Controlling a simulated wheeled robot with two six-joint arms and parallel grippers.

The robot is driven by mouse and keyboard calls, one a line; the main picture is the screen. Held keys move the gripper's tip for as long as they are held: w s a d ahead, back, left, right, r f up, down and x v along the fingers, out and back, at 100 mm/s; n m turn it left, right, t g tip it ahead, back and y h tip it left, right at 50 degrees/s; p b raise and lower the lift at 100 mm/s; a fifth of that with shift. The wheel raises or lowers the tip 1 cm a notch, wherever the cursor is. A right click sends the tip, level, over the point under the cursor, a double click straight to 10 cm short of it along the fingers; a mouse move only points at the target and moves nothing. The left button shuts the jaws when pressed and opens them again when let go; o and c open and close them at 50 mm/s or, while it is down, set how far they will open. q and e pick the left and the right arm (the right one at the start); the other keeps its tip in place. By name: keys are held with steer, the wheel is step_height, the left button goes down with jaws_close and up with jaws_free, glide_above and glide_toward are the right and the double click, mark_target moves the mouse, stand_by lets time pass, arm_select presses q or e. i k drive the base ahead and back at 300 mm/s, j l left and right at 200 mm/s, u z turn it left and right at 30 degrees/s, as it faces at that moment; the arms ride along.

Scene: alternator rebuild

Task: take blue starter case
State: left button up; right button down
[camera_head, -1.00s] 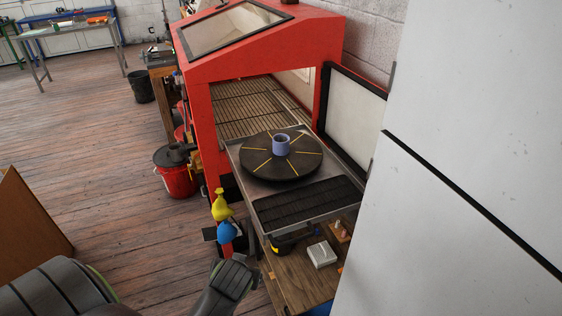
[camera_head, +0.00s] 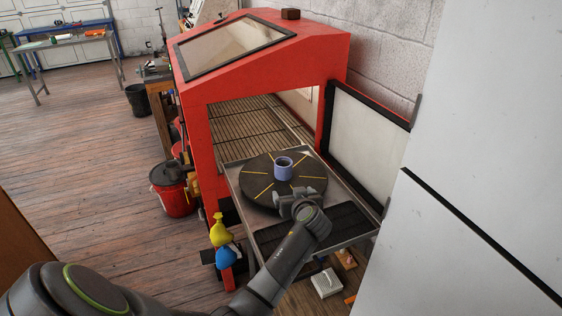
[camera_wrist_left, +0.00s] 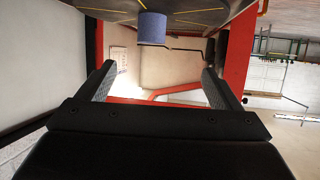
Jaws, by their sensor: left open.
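The blue starter case (camera_head: 283,168) is a small blue cylinder with an open top, standing upright on the dark round turntable (camera_head: 262,183) with yellow lines. My left gripper (camera_head: 289,198) is just in front of the case, over the near part of the turntable, apart from it. In the left wrist view, the case (camera_wrist_left: 152,28) shows at the top of the picture, beyond and between the open, empty fingers (camera_wrist_left: 158,82). My right gripper is not in view.
The turntable sits on a metal tray (camera_head: 345,236) at the mouth of a red cabinet (camera_head: 197,135). An open door panel (camera_head: 368,135) stands on the right. Yellow and blue bottles (camera_head: 220,232) hang at the left post. A red bucket (camera_head: 175,192) is on the floor.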

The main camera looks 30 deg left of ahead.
mark_target(283, 169)
steer(key=i+j, duration=0.15)
steer(key=j, duration=0.15)
steer(key=i+j+z, duration=0.1)
steer(key=j, duration=0.2)
steer(key=i+j, duration=0.3)
steer(key=j, duration=0.3)
steer(key=z, duration=0.05)
